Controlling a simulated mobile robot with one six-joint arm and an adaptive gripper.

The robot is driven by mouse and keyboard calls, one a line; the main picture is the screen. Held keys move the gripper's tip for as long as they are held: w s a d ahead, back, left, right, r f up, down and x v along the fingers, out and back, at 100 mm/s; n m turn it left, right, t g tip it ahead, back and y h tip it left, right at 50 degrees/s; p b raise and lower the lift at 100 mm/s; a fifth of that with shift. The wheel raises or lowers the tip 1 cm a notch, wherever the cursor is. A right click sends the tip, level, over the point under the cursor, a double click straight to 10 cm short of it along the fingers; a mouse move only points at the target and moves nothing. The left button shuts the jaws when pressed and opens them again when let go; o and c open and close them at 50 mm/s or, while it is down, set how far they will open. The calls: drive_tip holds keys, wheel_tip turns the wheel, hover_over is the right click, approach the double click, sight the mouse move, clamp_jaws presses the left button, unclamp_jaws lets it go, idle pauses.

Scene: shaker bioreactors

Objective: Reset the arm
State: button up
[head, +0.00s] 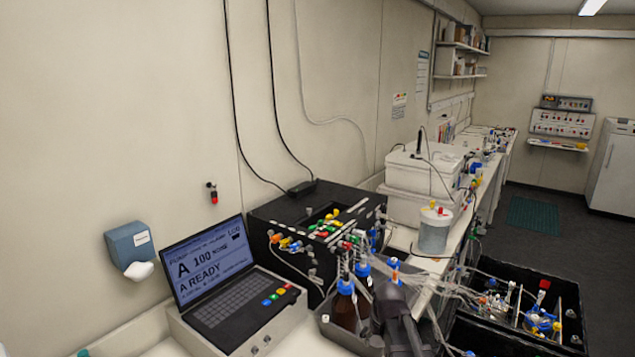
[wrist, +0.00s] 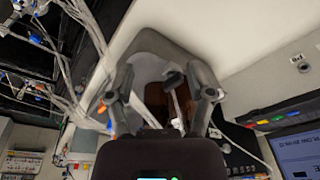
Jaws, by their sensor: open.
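My gripper (wrist: 163,88) is open in the wrist view, its two dark fingers spread apart with nothing held between them. A grey tray (wrist: 180,48) lies beyond the fingers, with a brown bottle (wrist: 157,98) inside, partly hidden by the gripper. In the head view, the tray (head: 340,338) holds brown bottles (head: 345,310) with blue caps. A dark part of my arm (head: 398,318) shows beside the bottles at the bottom and covers part of the tray.
The laptop-like console (head: 232,290) stands left of the tray. Black crates (head: 480,335) with tubing and bottles stand at the right. Loose tubes (head: 440,280) run between bench and crates. A black box (head: 270,215) with coloured fittings stands behind.

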drive_tip(key=s+f+m+g+b, duration=0.1)
drive_tip(key=s+f+b, duration=0.3)
drive_tip(key=s, duration=0.9)
drive_tip(key=shift+s+d+f+g, duration=0.2)
drive_tip(key=shift+s+f+g, duration=0.15)
drive_tip(key=shift+f+g, duration=0.35)
drive_tip(key=shift+a, duration=0.1)
idle(0.5)
drive_tip(key=shift+c, duration=0.2)
